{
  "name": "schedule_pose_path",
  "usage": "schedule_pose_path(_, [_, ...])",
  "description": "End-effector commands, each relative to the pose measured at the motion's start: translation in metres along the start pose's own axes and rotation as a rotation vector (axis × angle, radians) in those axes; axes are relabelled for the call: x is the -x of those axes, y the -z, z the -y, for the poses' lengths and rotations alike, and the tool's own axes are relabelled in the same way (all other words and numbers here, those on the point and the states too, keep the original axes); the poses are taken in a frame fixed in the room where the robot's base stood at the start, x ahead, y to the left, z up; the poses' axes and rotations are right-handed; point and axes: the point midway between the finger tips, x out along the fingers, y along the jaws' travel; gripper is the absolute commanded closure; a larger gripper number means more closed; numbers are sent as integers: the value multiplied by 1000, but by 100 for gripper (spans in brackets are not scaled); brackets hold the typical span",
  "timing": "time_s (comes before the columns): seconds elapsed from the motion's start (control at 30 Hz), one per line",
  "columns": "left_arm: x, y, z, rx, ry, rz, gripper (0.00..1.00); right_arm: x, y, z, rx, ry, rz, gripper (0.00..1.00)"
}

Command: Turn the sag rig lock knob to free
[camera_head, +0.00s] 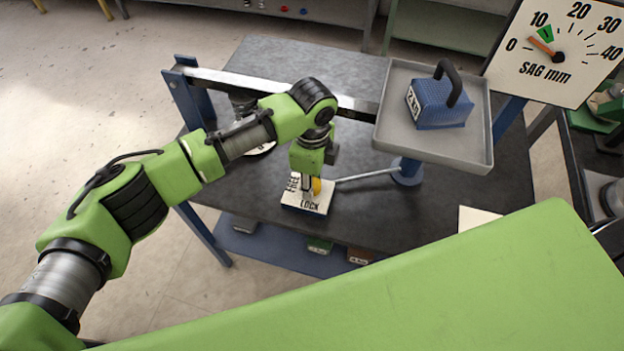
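The yellow lock knob (317,186) sits on a small white plate (296,204) marked FREE on its left side and LOCK on its front edge. The plate is on the dark table top. My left gripper (309,188) points down over the plate, with its fingers at the knob. A finger covers part of the knob, so I cannot tell if the fingers are shut on it or only beside it. The way the knob points is mostly hidden. My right gripper is not in view.
A grey tray (390,105) holds a blue weight (437,104) with a black handle, right of my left arm. A metal beam (225,82) crosses behind the gripper. A thin rod (367,175) runs right from the knob area.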

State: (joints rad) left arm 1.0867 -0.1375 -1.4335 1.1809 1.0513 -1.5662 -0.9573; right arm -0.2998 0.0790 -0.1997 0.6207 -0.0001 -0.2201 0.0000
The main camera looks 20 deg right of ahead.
Motion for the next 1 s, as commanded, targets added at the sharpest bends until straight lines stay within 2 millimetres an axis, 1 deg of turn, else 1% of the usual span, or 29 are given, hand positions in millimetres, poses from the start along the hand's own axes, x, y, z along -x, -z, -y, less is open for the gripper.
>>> schedule_pose_path(0.2, [0, 1, 0, -197, -1, -2, 93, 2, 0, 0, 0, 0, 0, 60])
schedule_pose_path(0.5, [-1, 1, 0, -405, 0, -1, 93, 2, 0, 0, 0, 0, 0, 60])
schedule_pose_path(0.7, [0, 1, 0, -486, 0, -1, 93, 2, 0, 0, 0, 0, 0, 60])
schedule_pose_path(1.0, [0, 1, 0, -527, 0, -1, 93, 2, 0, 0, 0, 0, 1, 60])
